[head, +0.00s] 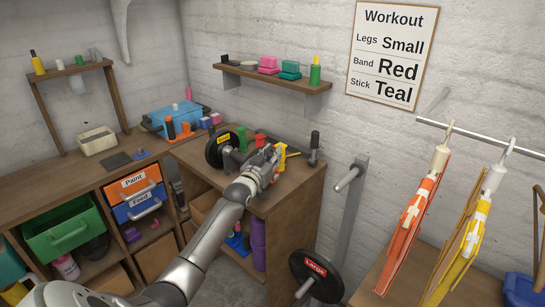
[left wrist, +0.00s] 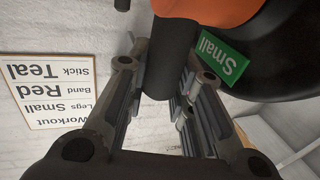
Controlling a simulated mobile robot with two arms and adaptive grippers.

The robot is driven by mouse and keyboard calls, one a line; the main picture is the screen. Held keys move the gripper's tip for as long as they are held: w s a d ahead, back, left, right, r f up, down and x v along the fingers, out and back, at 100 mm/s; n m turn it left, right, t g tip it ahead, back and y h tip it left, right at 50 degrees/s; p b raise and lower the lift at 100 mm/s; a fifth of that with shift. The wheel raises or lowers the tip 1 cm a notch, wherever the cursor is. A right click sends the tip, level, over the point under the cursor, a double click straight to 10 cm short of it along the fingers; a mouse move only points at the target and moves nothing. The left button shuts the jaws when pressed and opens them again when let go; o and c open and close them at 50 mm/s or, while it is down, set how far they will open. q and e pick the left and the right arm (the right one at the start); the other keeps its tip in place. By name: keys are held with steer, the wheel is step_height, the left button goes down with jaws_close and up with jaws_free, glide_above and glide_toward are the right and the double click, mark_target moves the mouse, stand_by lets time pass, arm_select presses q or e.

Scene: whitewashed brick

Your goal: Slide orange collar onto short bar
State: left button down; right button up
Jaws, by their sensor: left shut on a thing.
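In the left wrist view, an orange part (left wrist: 200,8), which looks like the orange collar, is cut off by the top edge. A black rod-like handle (left wrist: 165,65) runs down from it between the fingers. My left gripper (left wrist: 160,85) is shut on this handle. In the head view my left gripper (head: 268,158) is over the wooden cabinet top; it hides most of what it holds. A bare silver bar (head: 346,181) sticks out from a grey wall post, right of the gripper and apart from it. A lower bar (head: 303,289) carries a plate.
The black plate marked Large (head: 317,277) hangs low on the post. Another black plate (head: 213,150) stands left of my gripper. A yellow item (head: 291,153) and a black upright item (head: 314,148) are close by. Orange and yellow bands (head: 409,225) hang at right.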

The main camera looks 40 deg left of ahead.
arm_select(q)
steer(key=c, duration=1.2)
jaws_free()
steer(key=v, duration=1.2)
